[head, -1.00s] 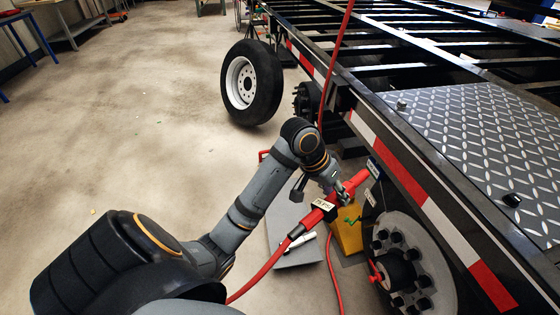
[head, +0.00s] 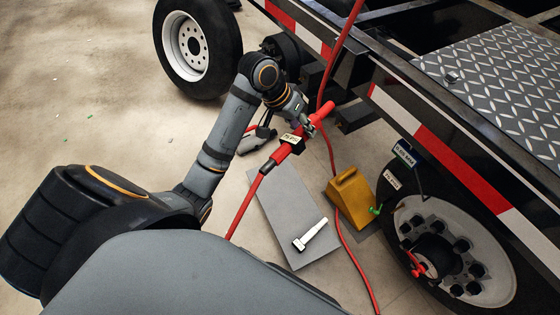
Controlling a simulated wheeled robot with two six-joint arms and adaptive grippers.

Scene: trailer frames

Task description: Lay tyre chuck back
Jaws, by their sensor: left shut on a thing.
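My left gripper (head: 306,123) is shut on a red tool with a black display block, which looks like the tyre chuck (head: 281,153). A red hose (head: 243,205) runs from its lower end down and left. The chuck is tilted, its upper end pointing up and right, and appears to be above the far end of a grey flat plate (head: 275,208) on the floor. A white and black tool (head: 309,236) lies near the plate's front end. The fingertips are small and partly hidden by the chuck. My right gripper is out of view.
A yellow wheel chock (head: 352,192) stands right of the plate. A mounted wheel (head: 484,262) and the trailer frame (head: 440,140) are at the right. A loose wheel (head: 220,50) stands behind. A second red hose (head: 346,246) crosses beside the plate. The floor at left is clear.

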